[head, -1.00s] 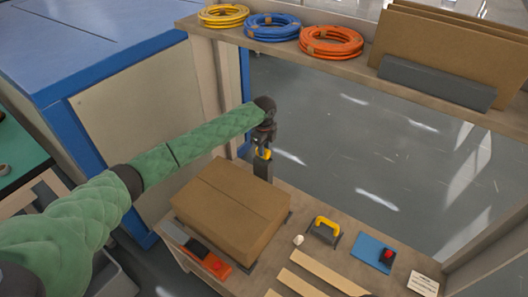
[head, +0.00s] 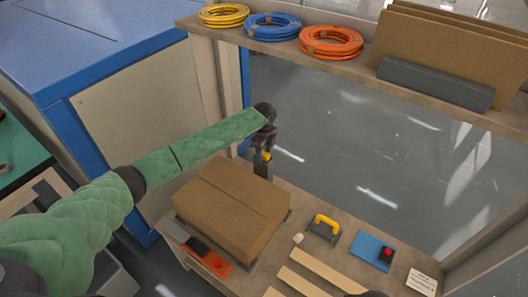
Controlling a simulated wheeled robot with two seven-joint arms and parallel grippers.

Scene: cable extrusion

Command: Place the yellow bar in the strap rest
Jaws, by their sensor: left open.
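A small yellow piece (head: 266,156), which looks like the yellow bar, shows at the tip of my left gripper (head: 265,149). It is at the top of a dark upright block (head: 262,170) behind the cardboard box, which may be the strap rest. My left gripper is open, pointing down around or just above the yellow piece. The jaws are small and dark here, so I cannot tell whether they touch it. The lower part of the block is hidden by the box. I do not make out my right gripper.
A closed cardboard box (head: 232,207) fills the bench's left part. A yellow-handled tool (head: 326,225), a blue plate (head: 370,248) with a red-topped piece, and pale strips (head: 318,270) lie to the right. A shelf (head: 352,65) with coils and cardboard sheets spans above.

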